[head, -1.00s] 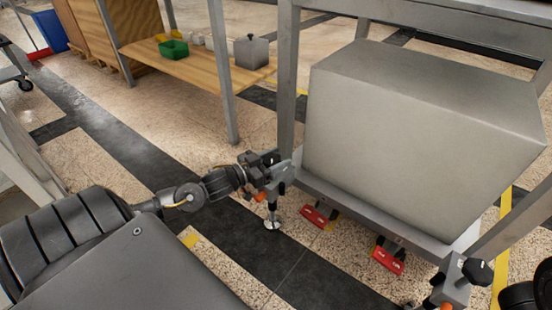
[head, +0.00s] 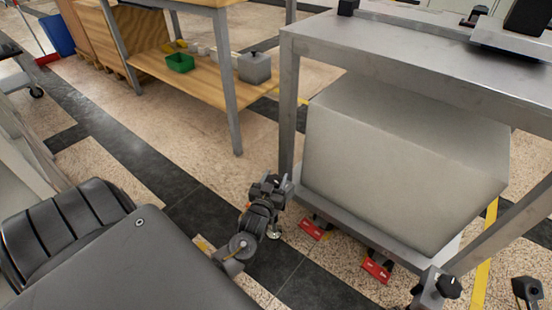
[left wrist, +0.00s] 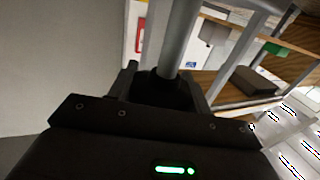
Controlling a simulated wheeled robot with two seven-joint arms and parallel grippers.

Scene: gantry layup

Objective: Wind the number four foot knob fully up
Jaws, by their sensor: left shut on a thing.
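My left gripper (head: 277,180) is at the near left corner of the grey metal frame (head: 287,110), low beside its leg. In the left wrist view, its two fingers are shut on a black knob (left wrist: 165,88), with the grey leg rising behind it. The knob's number cannot be read, and the gripper hides it in the head view. A levelling foot (head: 274,235) shows on the floor just below the gripper. Another corner has a black knob (head: 449,287) at the lower right. My right gripper is not in view.
A large grey block (head: 400,170) fills the lower frame. A wooden bench (head: 205,85) with a green bin (head: 180,63) stands behind.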

